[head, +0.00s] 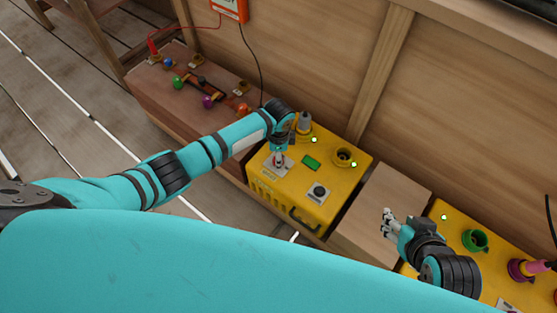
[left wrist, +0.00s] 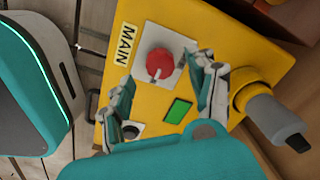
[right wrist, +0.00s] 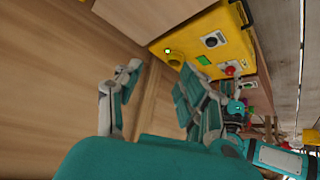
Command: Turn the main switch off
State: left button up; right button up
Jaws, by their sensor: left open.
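The main switch is a red round knob (left wrist: 160,64) on a white plate, beside a "MAIN" label (left wrist: 126,44), on top of a yellow box (head: 335,205). My left gripper (left wrist: 166,72) is open, with one finger on each side of the knob. I cannot tell whether the fingers touch it. In the head view my left gripper (head: 279,150) is over the switch and partly hides it. My right gripper (head: 387,223) is open and empty, above the wooden block right of the yellow box, away from the switch.
The yellow box also bears a green display (head: 312,162), a grey plug (head: 304,122), a yellow socket (head: 344,156) and a black knob (head: 318,192). Lit lamps show beside the plug and socket. A second yellow box (head: 443,209) stands right. A wooden wall rises behind.

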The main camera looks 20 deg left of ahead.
pick_arm(q)
notch_tip(320, 180, down, 3)
jog(key=shift+r+b, duration=0.1)
jog(key=shift+b, duration=0.45)
jog(key=shift+f, duration=0.25)
pick_arm(e)
jog(key=w+a+r+t+y, duration=0.1)
jog(key=w+a+r+t, duration=0.1)
jog(key=w+r+t, duration=0.2)
jog(key=shift+w+r, duration=0.2)
jog(key=shift+w, duration=0.65)
